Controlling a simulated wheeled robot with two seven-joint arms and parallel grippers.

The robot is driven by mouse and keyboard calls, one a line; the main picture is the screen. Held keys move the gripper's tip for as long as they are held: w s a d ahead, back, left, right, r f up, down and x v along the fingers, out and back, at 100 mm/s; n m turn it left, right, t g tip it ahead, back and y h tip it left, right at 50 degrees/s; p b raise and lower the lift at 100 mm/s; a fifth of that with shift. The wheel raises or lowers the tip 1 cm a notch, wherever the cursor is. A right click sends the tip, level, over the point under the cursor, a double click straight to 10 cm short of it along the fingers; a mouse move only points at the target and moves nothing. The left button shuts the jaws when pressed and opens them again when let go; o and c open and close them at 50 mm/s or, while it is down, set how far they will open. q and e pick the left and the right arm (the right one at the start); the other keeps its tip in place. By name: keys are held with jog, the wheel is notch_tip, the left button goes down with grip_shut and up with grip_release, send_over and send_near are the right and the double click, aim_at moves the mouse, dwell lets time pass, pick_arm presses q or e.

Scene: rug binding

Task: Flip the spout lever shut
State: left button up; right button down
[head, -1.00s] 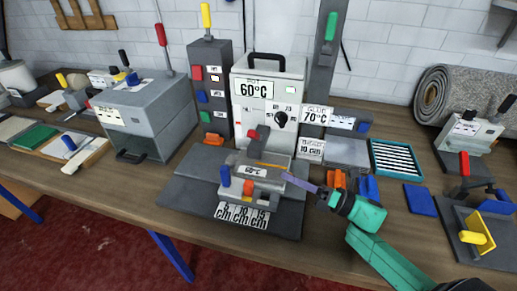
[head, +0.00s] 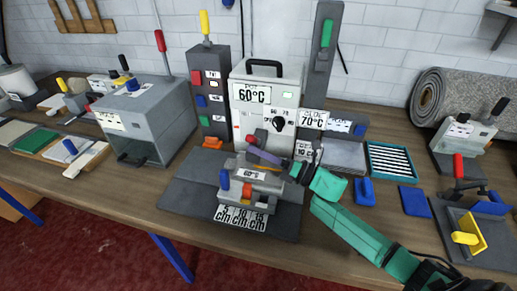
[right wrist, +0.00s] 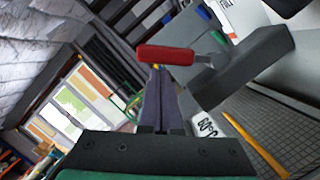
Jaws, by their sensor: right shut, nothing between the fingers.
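The glue pot (head: 285,110) is a light grey box with a black handle and a 60°C label. Its spout lever (head: 251,139) has a red handle at the pot's lower front, beside a dark spout block. The red lever handle (right wrist: 166,55) also shows large in the right wrist view, just beyond the fingertips. My right gripper (head: 249,152) has its purple fingers shut and empty, with the tips close below the lever. In the right wrist view the fingertips (right wrist: 160,72) nearly meet the handle; I cannot tell whether they touch. My left gripper is out of view.
A grey tower (head: 209,95) with coloured switches stands left of the pot. A teal tray (head: 392,160) and blue block (head: 365,191) lie right of the arm.

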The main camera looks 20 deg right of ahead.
aim_at(256, 138)
jog(key=shift+w+d+r+m+h+p, duration=0.15)
jog(key=shift+r+m+h+p, duration=0.35)
jog(key=shift+m, duration=0.4)
jog(key=shift+w+r+m+p, duration=0.2)
jog(key=shift+r+m+p, duration=0.25)
jog(key=shift+m+p, duration=0.25)
jog(key=shift+w+d+r+m+p, duration=0.3)
jog(key=shift+r+m, duration=0.1)
jog(key=shift+m, duration=0.3)
jog(key=shift+w+r+m, duration=0.1)
jog(key=shift+w+m, duration=0.05)
jog(key=shift+m, duration=0.25)
jog(key=shift+w+d+r+b, duration=0.35)
jog(key=shift+w+b, duration=0.2)
jog(key=shift+b, duration=0.15)
jog(key=shift+w+d+r+b, duration=0.35)
jog(key=shift+w+b, duration=0.15)
jog(key=shift+b, duration=0.15)
jog(key=shift+h, duration=0.3)
